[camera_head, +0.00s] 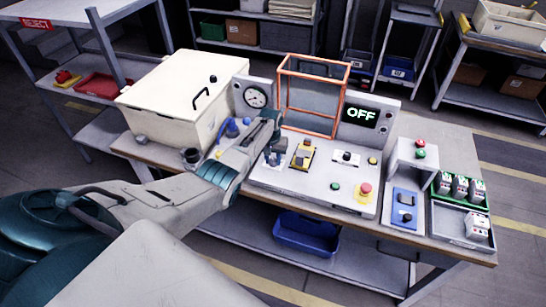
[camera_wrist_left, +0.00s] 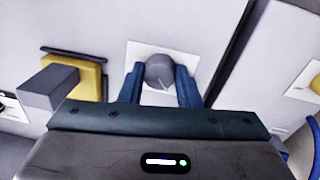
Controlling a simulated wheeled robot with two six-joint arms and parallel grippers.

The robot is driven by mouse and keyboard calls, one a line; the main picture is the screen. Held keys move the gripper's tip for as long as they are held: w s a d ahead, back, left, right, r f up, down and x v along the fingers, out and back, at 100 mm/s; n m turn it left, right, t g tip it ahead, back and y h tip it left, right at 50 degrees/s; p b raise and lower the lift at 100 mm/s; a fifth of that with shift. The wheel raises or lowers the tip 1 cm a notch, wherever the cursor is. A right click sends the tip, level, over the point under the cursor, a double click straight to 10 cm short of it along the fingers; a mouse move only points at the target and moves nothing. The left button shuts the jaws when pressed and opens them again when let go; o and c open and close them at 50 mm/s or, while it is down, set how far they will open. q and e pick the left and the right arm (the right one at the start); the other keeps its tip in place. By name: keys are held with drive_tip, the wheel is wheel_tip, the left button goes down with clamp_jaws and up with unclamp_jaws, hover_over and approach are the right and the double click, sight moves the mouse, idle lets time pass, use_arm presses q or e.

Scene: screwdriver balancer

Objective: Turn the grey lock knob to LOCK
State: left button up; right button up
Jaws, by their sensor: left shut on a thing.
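The grey lock knob (camera_wrist_left: 160,72) is round and sits on a white square plate (camera_wrist_left: 136,56) in the left wrist view. My left gripper (camera_wrist_left: 161,88) has one dark blue finger on each side of the knob and is shut on it. In the head view my left gripper (camera_head: 273,158) reaches down to the left part of the light grey panel (camera_head: 310,190). The gripper largely hides the knob there. I cannot read any lettering by the knob. My right gripper is not in view.
A yellow switch with a grey block (camera_head: 302,155) stands close beside the gripper. An orange frame (camera_head: 335,100) rises behind, near a display reading OFF (camera_head: 361,114). A red button (camera_head: 365,189) is at the panel's front right. A cream box (camera_head: 175,95) stands left.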

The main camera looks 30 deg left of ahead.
sight(272, 160)
use_arm(q)
drive_tip(key=shift+w+a+r+n, duration=0.1)
drive_tip(key=shift+w+r+n, duration=0.1)
drive_tip(key=shift+n, duration=0.4)
drive_tip(key=o, duration=0.9)
drive_tip(key=shift+c, duration=0.2)
drive_tip(key=shift+o, duration=0.6)
drive_tip(key=shift+s, duration=0.15)
wheel_tip(272, 160, up, 11)
drive_tip(key=b, duration=0.1)
drive_tip(key=shift+s+a+b, duration=0.15)
drive_tip(key=shift+b, duration=0.25)
drive_tip(key=shift+f, duration=0.2)
